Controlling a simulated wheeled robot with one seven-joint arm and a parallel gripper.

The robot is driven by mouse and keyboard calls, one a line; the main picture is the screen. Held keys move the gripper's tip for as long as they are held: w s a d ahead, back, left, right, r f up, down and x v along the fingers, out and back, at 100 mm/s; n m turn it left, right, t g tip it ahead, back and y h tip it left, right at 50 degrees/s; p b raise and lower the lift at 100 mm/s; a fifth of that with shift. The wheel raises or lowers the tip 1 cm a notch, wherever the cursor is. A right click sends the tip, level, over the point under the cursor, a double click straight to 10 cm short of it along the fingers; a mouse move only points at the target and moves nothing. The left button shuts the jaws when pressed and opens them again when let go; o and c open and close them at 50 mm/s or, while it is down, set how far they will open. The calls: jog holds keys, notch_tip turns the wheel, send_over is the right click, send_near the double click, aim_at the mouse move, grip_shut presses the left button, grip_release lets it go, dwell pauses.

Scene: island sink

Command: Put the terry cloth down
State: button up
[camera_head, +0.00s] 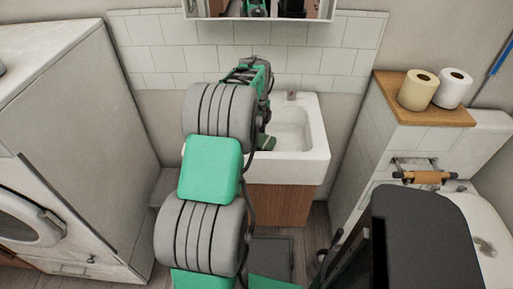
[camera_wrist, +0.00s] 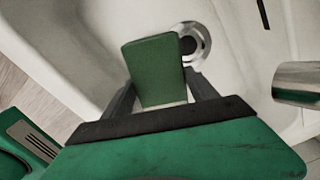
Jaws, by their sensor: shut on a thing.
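The terry cloth (camera_wrist: 155,66) is a small, flat green piece in the middle of the wrist view. My gripper (camera_wrist: 160,97) is shut on it, with a dark finger at each side. The cloth is over the white sink basin (camera_wrist: 85,45) and partly covers the drain (camera_wrist: 190,44). I cannot tell whether it touches the basin. In the head view my arm reaches over the left part of the sink (camera_head: 318,150). A bit of green shows beside the arm at the basin, probably the cloth; the arm hides most of my gripper.
A metal tap (camera_wrist: 297,82) is at the right of the wrist view. A white washing machine (camera_head: 70,170) stands left of the sink. On the right, two paper rolls (camera_head: 418,90) stand on a wooden shelf (camera_head: 425,112). A mirror cabinet hangs above the tiled wall (camera_head: 330,60).

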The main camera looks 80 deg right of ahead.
aim_at(257, 145)
notch_tip(257, 145, down, 4)
jog(key=shift+f, duration=0.1)
jog(key=shift+f, duration=0.1)
jog(key=shift+f, duration=0.1)
jog(key=o, duration=1.2)
